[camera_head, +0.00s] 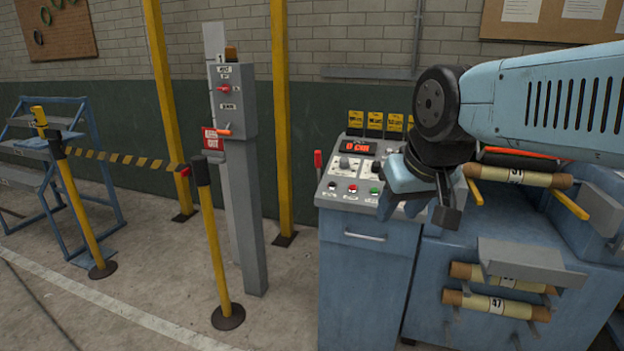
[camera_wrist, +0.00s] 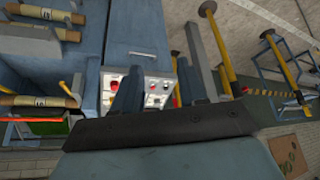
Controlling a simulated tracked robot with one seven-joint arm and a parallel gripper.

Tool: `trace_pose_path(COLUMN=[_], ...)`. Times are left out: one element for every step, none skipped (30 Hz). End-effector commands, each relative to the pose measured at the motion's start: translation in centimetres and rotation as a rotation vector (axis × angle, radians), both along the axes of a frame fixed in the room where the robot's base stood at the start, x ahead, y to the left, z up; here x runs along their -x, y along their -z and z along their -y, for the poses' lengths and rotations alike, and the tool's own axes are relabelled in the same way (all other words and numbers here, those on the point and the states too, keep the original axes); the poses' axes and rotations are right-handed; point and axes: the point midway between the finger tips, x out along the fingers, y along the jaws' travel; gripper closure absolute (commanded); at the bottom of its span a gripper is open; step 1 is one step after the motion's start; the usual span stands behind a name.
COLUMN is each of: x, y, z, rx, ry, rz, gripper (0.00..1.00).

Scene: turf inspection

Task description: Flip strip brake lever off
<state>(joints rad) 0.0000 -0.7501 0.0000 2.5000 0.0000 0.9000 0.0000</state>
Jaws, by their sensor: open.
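My gripper (camera_head: 416,212) is open and empty in front of the right part of the blue machine's control console (camera_head: 345,200). In the wrist view my two dark fingers (camera_wrist: 159,70) stand apart in front of the console face. A lever with a red handle (camera_head: 318,160) stands upright at the console's left side, left of my gripper and apart from it. The labels are too small to read, so I cannot tell which is the strip brake lever. My wrist hides the console's right part.
Cardboard-coloured rolls (camera_head: 497,305) sit on the machine's front at right. Yellow posts with a striped barrier (camera_head: 120,158) and a blue rack (camera_head: 60,170) stand at left. The floor (camera_head: 155,270) between barrier and console is mostly clear.

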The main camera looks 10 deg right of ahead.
Motion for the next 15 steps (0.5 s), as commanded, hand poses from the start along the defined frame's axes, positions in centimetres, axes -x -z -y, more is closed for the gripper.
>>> trace_pose_path(x=[0.0, -0.1, -0.3, -0.5, -0.8, -1.4, -1.9, -2.5, -3.4, -4.2, -5.0, -6.1, -7.0, -7.9, -9.0], y=[0.0, 0.0, -0.1, -0.1, -0.1, -0.1, -0.1, -0.2, -0.2, -0.2, -0.2, -0.3, -0.3, -0.3, -0.3], z=[0.0, 0.0, 0.1, 0.1, 0.2, 0.3, 0.5, 0.6, 0.9, 1.1, 1.2, 1.5, 1.7, 1.9, 2.2], rx=[0.0, 0.002, 0.005, 0.009, 0.015, 0.024, 0.034, 0.045, 0.064, 0.079, 0.096, 0.12, 0.139, 0.156, 0.182], ry=[-0.001, -0.001, -0.005, -0.009, -0.013, -0.021, -0.029, -0.04, -0.056, -0.07, -0.084, -0.105, -0.123, -0.14, -0.161], rz=[0.0, 0.001, 0.004, 0.007, 0.013, 0.021, 0.029, 0.04, 0.055, 0.068, 0.081, 0.101, 0.115, 0.13, 0.149], gripper=[0.63, 0.66, 0.7, 0.73, 0.76, 0.79, 0.82, 0.85, 0.89, 0.92, 0.95, 0.99, 1.0, 1.0, 1.0])
